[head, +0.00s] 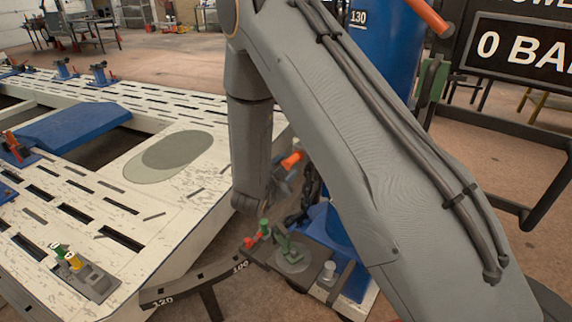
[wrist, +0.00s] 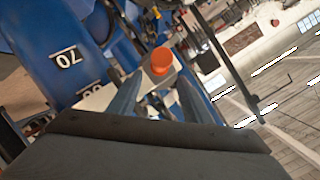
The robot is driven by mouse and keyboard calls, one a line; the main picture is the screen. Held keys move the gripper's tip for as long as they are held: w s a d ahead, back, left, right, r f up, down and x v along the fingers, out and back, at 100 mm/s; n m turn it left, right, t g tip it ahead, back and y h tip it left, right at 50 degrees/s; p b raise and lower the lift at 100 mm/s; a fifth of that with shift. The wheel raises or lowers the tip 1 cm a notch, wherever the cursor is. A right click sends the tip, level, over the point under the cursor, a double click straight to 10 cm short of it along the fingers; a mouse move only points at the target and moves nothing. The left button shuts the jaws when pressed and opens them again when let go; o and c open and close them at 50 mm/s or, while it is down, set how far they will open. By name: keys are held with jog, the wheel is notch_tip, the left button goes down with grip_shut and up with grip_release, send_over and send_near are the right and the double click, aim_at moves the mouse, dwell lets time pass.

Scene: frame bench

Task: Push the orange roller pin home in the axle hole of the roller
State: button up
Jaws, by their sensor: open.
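In the wrist view the round orange head of the roller pin (wrist: 161,62) shows between and just beyond the tips of my gripper (wrist: 158,88). The two fingers stand apart, one on each side of the pin head. I cannot tell whether either finger touches it. In the head view an orange piece (head: 291,160), which looks like the pin, shows beside my wrist, near a dark chain.
A blue column (head: 385,60) marked 130 rises behind my arm. A white slotted bench (head: 180,225) fills the left, with a small grey block (head: 92,283) holding green and yellow pegs. A dark numbered arm (head: 200,285) lies low in front. A dark sign (head: 520,50) stands at right.

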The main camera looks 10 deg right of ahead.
aim_at(294, 159)
jog(key=shift+p+x, duration=1.05)
jog(key=shift+x, duration=2.7)
grip_shut()
